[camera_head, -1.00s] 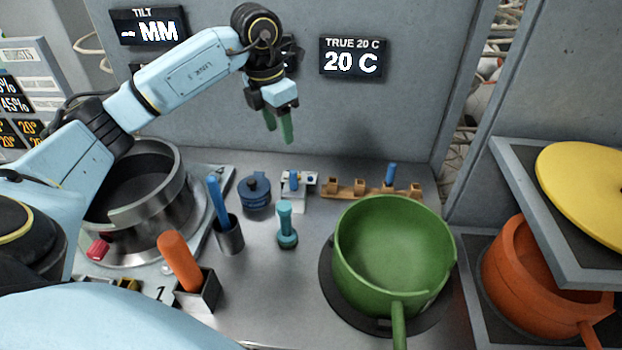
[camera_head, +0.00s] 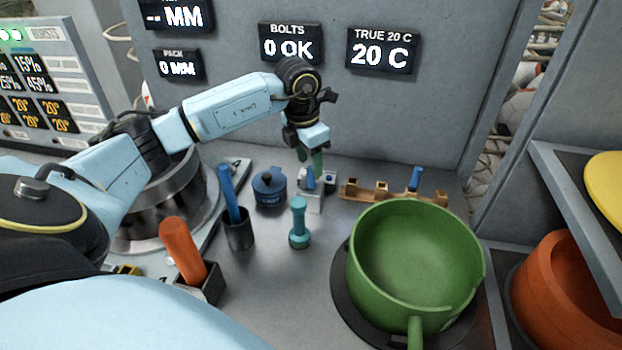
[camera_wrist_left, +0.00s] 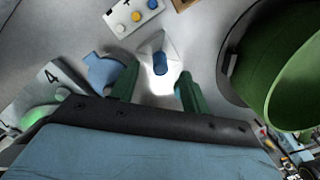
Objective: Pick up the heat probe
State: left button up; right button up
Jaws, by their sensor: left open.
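A short blue upright handle, which I take for the heat probe (camera_head: 310,181), stands in a small white holder (camera_head: 313,203) at the back of the counter. In the left wrist view, the blue handle (camera_wrist_left: 160,64) stands on its pale holder (camera_wrist_left: 157,46), just beyond the gap between the fingertips. My left gripper (camera_head: 310,163) is open and empty, pointing down at the handle. In the wrist view its green fingers (camera_wrist_left: 158,84) are spread to either side. I cannot tell whether a finger touches the handle. My right gripper is not in view.
A blue lidded pot (camera_head: 269,189) is left of the holder and a teal tool (camera_head: 299,225) in front. A wooden rack (camera_head: 378,192) and green pan (camera_head: 413,262) are to the right. A dark cup (camera_head: 238,236) holds a blue stick. The wall is close behind.

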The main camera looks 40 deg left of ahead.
pick_arm(q)
jog(key=f, duration=0.5)
jog(key=shift+w+d, duration=0.15)
jog(key=shift+w, duration=0.2)
grip_shut()
jog(key=shift+r, duration=5.1)
